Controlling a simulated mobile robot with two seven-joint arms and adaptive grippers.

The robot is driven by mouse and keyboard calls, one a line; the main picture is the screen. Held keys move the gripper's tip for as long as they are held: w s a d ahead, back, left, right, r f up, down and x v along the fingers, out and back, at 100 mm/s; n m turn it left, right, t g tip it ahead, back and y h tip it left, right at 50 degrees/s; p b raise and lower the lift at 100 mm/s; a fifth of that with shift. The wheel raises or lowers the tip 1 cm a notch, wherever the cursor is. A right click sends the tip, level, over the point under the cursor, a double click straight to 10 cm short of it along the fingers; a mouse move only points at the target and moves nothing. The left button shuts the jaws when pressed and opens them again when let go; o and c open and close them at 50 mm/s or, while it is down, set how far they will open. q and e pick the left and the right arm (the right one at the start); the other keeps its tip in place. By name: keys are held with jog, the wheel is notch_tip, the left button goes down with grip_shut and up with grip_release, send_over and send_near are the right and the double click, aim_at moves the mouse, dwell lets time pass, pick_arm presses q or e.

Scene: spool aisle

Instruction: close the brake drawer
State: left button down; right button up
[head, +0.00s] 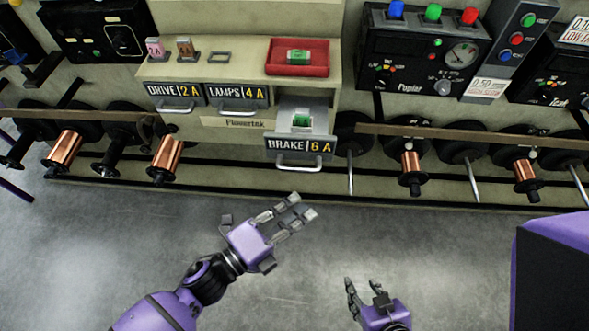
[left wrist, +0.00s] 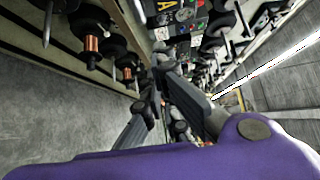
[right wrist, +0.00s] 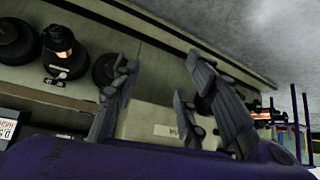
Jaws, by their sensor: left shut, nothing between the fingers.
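The brake drawer (head: 300,147), labelled BRAKE 6 A, is pulled out from the cream cabinet (head: 228,124). A green fuse (head: 302,120) lies inside it, and a handle (head: 299,168) hangs at its front. My left gripper (head: 302,206) is shut and empty, in front of and below the drawer handle, apart from it. It also shows in the left wrist view (left wrist: 160,72). My right gripper (head: 363,284) is open and empty, lower and further right, well away from the drawer. Its spread fingers show in the right wrist view (right wrist: 160,62).
The drive drawer (head: 175,95) and lamps drawer (head: 238,95) are shut. A red tray (head: 297,69) with a green fuse stands on the ledge above. Copper spools (head: 167,158) and a rail (head: 470,134) flank the cabinet. The grey floor (head: 100,235) is clear.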

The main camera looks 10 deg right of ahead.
aim_at(327, 121)
pick_arm(q)
jog(key=w+a+p+x, duration=0.1)
jog(key=w+x, duration=0.1)
jog(key=x, duration=1)
jog(key=shift+w, duration=0.45)
pick_arm(e)
jog(key=shift+w+d+r, duration=0.1)
jog(key=shift+d+r, duration=0.05)
jog(key=shift+r, duration=0.4)
pick_arm(q)
jog(key=w+d+b, duration=0.1)
jog(key=w+b, duration=0.1)
jog(key=w, duration=0.3)
jog(key=w+d+b, duration=0.2)
jog(key=w, duration=0.3)
jog(key=w+d+b, duration=0.1)
jog(key=w+b, duration=0.1)
jog(key=w, duration=0.4)
jog(key=shift+w+d+f, duration=0.15)
jog(key=shift+d+f, duration=0.05)
jog(key=shift+d, duration=0.2)
jog(key=shift+w+d+r, duration=0.1)
jog(key=shift+w, duration=0.4)
jog(key=shift+w+r, duration=0.1)
jog(key=shift+r, duration=0.1)
pick_arm(e)
notch_tip(327, 121, down, 7)
jog(key=s, duration=0.2)
jog(key=shift+s+g, duration=0.3)
jog(key=shift+g, duration=0.1)
